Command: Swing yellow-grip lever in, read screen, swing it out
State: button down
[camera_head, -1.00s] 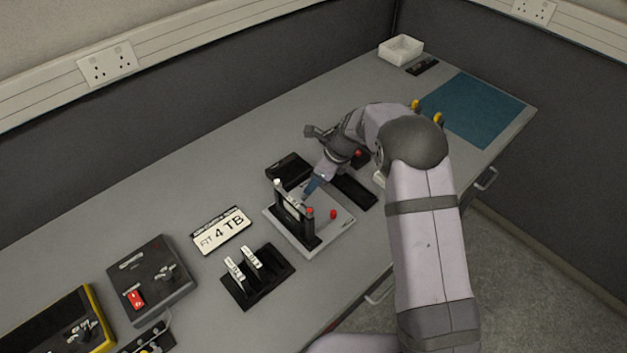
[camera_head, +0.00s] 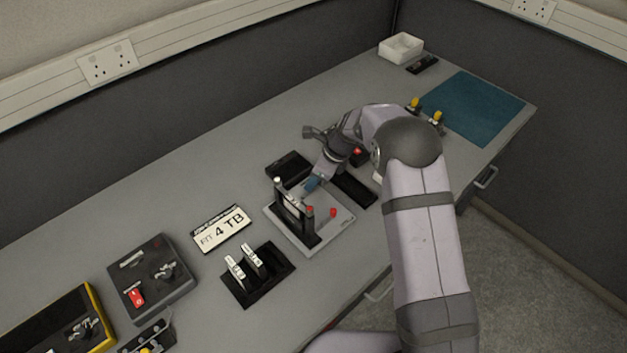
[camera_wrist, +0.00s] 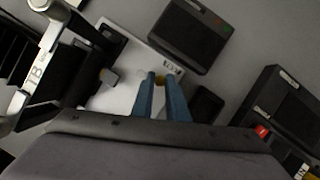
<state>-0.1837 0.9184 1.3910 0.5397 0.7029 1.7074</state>
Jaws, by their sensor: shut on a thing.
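My gripper (camera_head: 311,187) is at the far edge of a light grey base plate (camera_head: 341,222) that carries a dark upright holder (camera_head: 293,220). A black box (camera_head: 289,167) stands just beyond the plate and also shows in the wrist view (camera_wrist: 190,35). Its face looks dark, with no readable text; I cannot tell if it is the screen.
Grey (camera_head: 152,279) and yellow-edged (camera_head: 60,325) boxes stand farther left. A blue mat (camera_head: 474,115) and a white tray (camera_head: 401,48) are at the far right.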

jog(key=n, duration=0.2)
jog(key=a+n+g, duration=0.1)
jog(key=shift+w+n, duration=0.4)
jog(key=shift+w+a+n+g+b, duration=0.1)
jog(key=shift+a+n+g+b, duration=0.25)
jog(key=shift+n+g, duration=0.4)
jog(key=shift+n, duration=0.25)
jog(key=c, duration=1.7)
grip_release()
jog(key=shift+c, duration=0.2)
jog(key=shift+d, duration=0.1)
jog(key=b+v, duration=0.2)
jog(key=v, duration=0.5)
jog(key=shift+r, duration=0.2)
